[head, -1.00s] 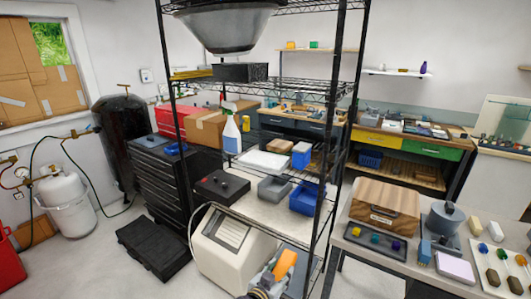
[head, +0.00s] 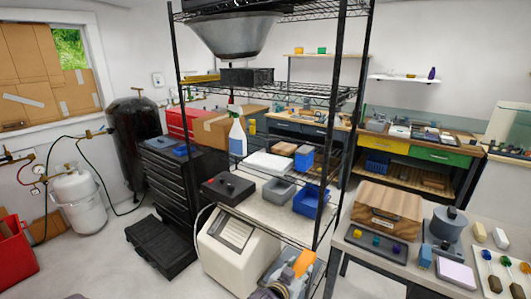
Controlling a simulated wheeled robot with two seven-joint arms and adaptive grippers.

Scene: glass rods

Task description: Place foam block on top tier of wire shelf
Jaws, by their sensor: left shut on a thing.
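The wire shelf (head: 345,70) is a tall black rack in the middle of the head view. Its top tier (head: 300,11) is at the upper edge of the picture and only partly in view. My left gripper (head: 284,277) is low in the picture, in front of the shelf's lower part. It is shut on an orange block (head: 304,262), which looks like the foam block. The block is tilted and well below the top tier. Part of the block is hidden by the fingers. My right gripper is not in view.
A grey metal bowl (head: 228,38) is just below the top tier. A black box (head: 247,77) sits on the tier beneath. A spray bottle (head: 237,135), blue bin (head: 311,199) and grey bin (head: 279,188) crowd a lower tier. A table with a wooden box (head: 386,208) stands at right.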

